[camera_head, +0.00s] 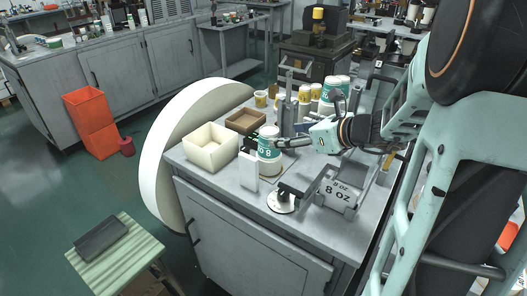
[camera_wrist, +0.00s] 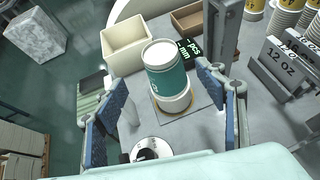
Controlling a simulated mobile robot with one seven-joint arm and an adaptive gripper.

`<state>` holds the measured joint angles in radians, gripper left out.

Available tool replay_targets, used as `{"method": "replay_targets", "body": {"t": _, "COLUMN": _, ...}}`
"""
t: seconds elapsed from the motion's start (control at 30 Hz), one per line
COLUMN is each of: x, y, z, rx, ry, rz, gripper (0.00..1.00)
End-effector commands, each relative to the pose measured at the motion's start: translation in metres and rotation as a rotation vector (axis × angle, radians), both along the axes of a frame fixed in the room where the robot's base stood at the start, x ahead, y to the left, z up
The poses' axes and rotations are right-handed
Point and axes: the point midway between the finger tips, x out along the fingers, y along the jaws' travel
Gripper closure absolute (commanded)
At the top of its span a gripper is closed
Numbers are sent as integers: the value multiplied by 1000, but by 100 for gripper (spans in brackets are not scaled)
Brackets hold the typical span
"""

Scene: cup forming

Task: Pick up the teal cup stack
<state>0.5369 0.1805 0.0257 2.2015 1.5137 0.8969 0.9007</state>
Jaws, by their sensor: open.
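The teal cup stack (camera_head: 268,158) stands upright near the middle of the grey worktable, white at top and base with a teal band. In the wrist view my gripper (camera_wrist: 163,82) is open, with blue-padded fingers apart on the left and right of the stack. No contact with the stack is visible, and I cannot tell how deep it lies between the fingers.
A cream bin (camera_head: 211,147) and a brown tray (camera_head: 245,122) are left of and behind the stack. A white upright block (camera_head: 249,171) stands close to its front left. An 8 OZ holder (camera_head: 338,191) and a round white disc (camera_head: 281,202) are in front. More cups (camera_head: 338,84) stand behind.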

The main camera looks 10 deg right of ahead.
Motion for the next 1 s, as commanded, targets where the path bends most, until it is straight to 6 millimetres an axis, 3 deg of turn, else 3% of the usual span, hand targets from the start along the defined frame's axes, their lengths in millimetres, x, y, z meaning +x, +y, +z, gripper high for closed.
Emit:
{"method": "replay_targets", "body": {"t": 0.7, "x": 64, "y": 40, "z": -37, "rx": 2, "ry": 1, "rz": 2, "gripper": 36}}
{"method": "replay_targets", "body": {"t": 1.0, "x": 67, "y": 41, "z": -40, "rx": 0, "ry": 0, "rz": 0, "gripper": 36}}
